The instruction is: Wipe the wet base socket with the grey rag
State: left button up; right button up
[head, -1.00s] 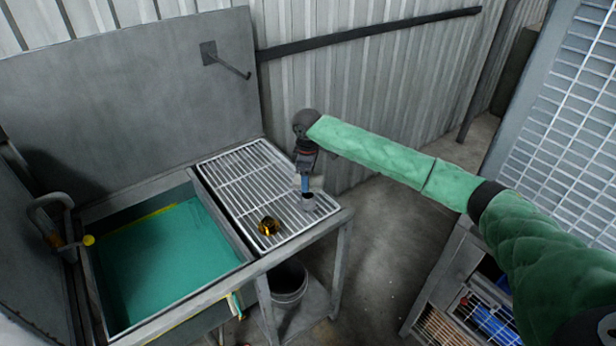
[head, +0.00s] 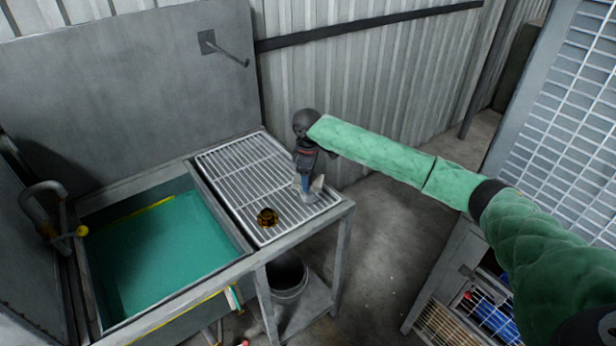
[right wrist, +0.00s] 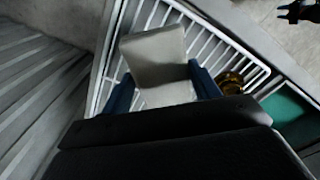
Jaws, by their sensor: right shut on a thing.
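My right gripper (head: 305,183) reaches down over the right part of the slatted metal rack. Its blue fingers are shut on a light grey folded piece that looks like the grey rag (right wrist: 158,60); the rag's lower part hangs close over the slats, and I cannot tell if it touches them. A small brass-coloured round piece, which may be the base socket (head: 267,217), sits on the rack to the left of the gripper, apart from it. It also shows in the right wrist view (right wrist: 232,82). A dark pronged shape (right wrist: 298,10) there may be my left gripper.
The rack (head: 225,165) adjoins a sink basin (head: 160,250) with a teal bottom. A bucket (head: 290,280) is below the rack. A shelf unit with wire baskets (head: 485,315) stands at right. A corrugated wall closes the back.

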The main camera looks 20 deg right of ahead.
jog(key=shift+f, duration=0.35)
dwell(0.6)
jog(key=shift+d, duration=0.1)
jog(key=shift+s+d+p, duration=0.25)
jog(key=shift+d+p, duration=0.1)
jog(key=shift+p, duration=0.15)
jog(key=shift+s+d+p, duration=0.3)
jog(key=shift+d, duration=0.2)
jog(key=shift+a, duration=0.1)
jog(key=shift+w+a+p, duration=0.35)
jog(key=shift+w+a, duration=0.2)
jog(key=shift+a, duration=0.4)
jog(key=shift+w+a+p, duration=0.3)
jog(key=shift+w+a, duration=0.25)
jog(key=shift+a, duration=0.35)
